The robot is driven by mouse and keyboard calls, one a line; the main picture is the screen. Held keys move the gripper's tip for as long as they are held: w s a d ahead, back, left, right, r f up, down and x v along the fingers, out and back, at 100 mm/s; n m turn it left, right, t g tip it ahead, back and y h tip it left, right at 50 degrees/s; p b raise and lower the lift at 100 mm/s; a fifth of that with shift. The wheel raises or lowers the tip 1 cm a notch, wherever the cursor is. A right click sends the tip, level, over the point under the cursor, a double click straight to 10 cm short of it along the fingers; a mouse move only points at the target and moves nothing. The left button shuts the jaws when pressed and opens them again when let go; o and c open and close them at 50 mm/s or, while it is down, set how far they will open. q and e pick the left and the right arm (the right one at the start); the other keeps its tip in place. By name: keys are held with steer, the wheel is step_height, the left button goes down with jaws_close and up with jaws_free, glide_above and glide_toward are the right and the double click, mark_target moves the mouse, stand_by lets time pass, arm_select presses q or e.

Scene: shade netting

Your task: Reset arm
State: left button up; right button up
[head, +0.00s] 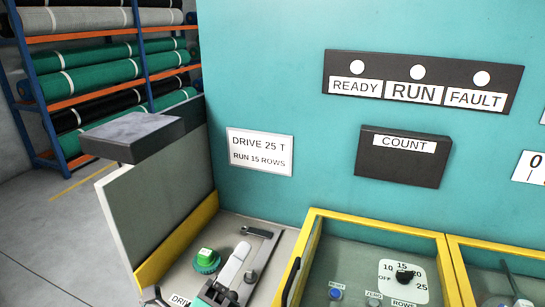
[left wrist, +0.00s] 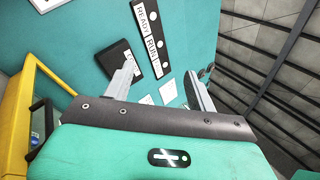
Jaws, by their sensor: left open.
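My left gripper (head: 238,272) shows at the bottom of the head view, over the open yellow-edged drive box. Its silver fingers and teal body cover part of the box. In the left wrist view its two fingers (left wrist: 163,82) stand apart with nothing between them, pointing toward the teal machine front. A green knob (head: 207,261) sits in the box just left of the gripper. A "DRIVE" label (head: 180,300) is cut off at the lower edge. My right gripper is not in view.
The raised grey lid (head: 158,195) stands left of the box. Yellow-framed clear covers (head: 375,228) to the right enclose a dial (head: 403,277) and a blue button (head: 336,293). Above are a dark COUNT box (head: 403,160) and READY, RUN, FAULT lamps (head: 420,80). Net rolls (head: 100,75) lie on racks.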

arm_select(q)
steer(key=w+a+f+n+y, duration=0.3)
steer(key=a+f+n+y, duration=0.65)
steer(key=n+y, duration=0.4)
steer(key=s+a+f+n+g+y, duration=0.1)
steer(key=s+a+f+n+g, duration=0.25)
steer(key=f+n, duration=0.2)
steer(key=s+a+f+n+g, duration=0.2)
steer(key=f+n+g, duration=0.2)
steer(key=f, duration=0.3)
steer(key=s+a+f+n+g, duration=0.2)
steer(key=s+f+n+g, duration=0.65)
steer(key=s, duration=0.75)
step_height(320, 180, down, 34)
steer(key=m+g, duration=0.1)
steer(key=m, duration=0.1)
steer(key=s+a+f+g, duration=0.1)
steer(key=s+a+f, duration=0.2)
steer(key=s+f, duration=1.6)
steer(key=shift+s+g, duration=0.3)
steer(key=shift+s, duration=0.05)
steer(key=shift+f, duration=0.1)
